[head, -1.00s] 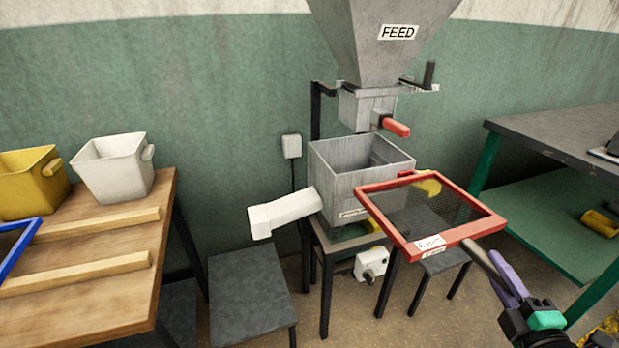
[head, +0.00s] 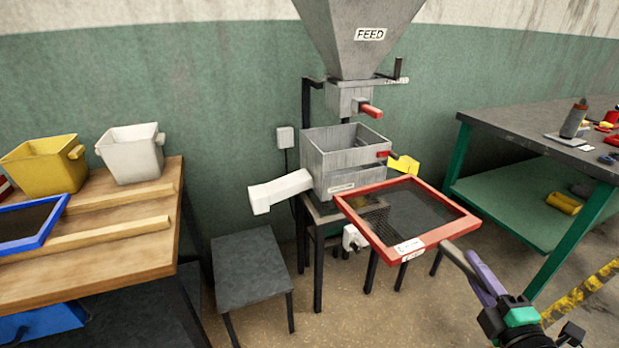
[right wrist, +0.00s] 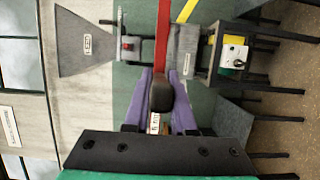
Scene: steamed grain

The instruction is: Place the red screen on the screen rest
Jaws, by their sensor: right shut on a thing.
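The red screen (head: 415,215), a red square frame with dark mesh and a white label, is held in the air in front of the grey machine. My right gripper (head: 470,268) is shut on its dark handle, at the lower right of the frame. In the right wrist view the purple fingers (right wrist: 163,100) close on the handle, with a strip of the red frame (right wrist: 162,40) beyond. Two parallel wooden rails (head: 120,236) on the wooden table at the left look like the screen rest. A blue-framed screen (head: 40,235) lies there at the left edge. My left gripper is out of view.
A yellow bin (head: 42,168) and a white bin (head: 132,155) stand at the wooden table's back. A grey feed hopper (head: 355,30) hangs above an open grey box (head: 340,170) with a white spout. A low dark stool (head: 250,268) stands between. A green-legged bench (head: 540,140) is at right.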

